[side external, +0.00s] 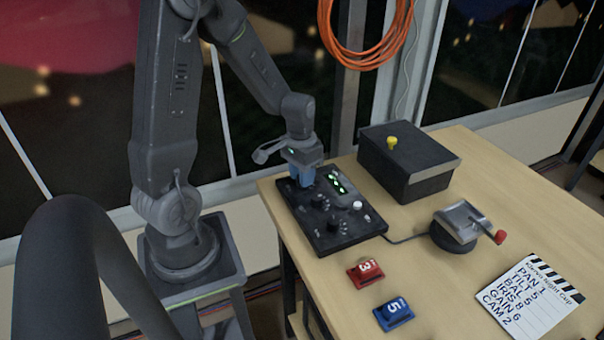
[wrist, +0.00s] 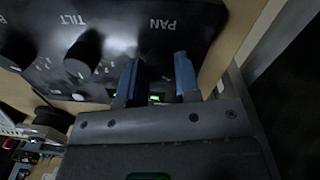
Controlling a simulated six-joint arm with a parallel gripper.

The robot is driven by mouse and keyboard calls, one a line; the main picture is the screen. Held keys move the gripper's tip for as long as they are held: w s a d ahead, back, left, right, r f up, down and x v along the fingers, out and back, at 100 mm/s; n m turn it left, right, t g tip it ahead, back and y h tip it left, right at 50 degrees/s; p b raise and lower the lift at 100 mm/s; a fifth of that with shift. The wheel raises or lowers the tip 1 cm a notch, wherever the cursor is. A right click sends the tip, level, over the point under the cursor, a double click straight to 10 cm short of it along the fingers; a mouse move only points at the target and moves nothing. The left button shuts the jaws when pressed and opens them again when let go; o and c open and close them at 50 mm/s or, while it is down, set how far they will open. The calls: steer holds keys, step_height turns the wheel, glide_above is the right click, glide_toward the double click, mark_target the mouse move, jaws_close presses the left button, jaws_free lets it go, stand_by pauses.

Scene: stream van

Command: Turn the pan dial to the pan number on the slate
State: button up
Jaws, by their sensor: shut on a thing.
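The black control panel (side external: 345,238) lies on the wooden table with several knobs on it. My gripper (side external: 307,178) points down at its far left corner, its blue fingers low on the panel. In the wrist view my gripper (wrist: 158,82) has its two blue fingers either side of the dark pan dial (wrist: 157,68), beneath the PAN label, and is shut on it. The dial's pointer and number marks are hidden by the fingers. The tilt dial (wrist: 83,54) is beside it, untouched. The slate (side external: 530,302) lies at the table's front right; its top line reads PAN 1.
A black box (side external: 405,165) with a yellow knob stands behind the panel. A round device (side external: 458,232) with a red-tipped lever is to the right. Bare table lies between these and the slate.

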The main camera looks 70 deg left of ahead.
steer(key=o, duration=0.9)
steer(key=r, duration=1.3)
steer(key=shift+s+a+r, duration=0.1)
steer(key=shift+a+r, duration=0.25)
steer(key=shift+r, duration=0.05)
steer(key=s+d+r+m+t, duration=0.1)
steer(key=s+d, duration=0.2)
steer(key=d, duration=0.2)
steer(key=s+d+r+m+t, duration=0.1)
steer(key=s+d+r+t, duration=0.1)
steer(key=d, duration=0.4)
steer(key=s+d+r+t, duration=0.2)
steer(key=s+d, duration=0.2)
steer(key=d, duration=0.1)
steer(key=shift+d+m+y, duration=0.25)
steer(key=shift+m+y, duration=0.05)
steer(key=shift+m, duration=0.1)
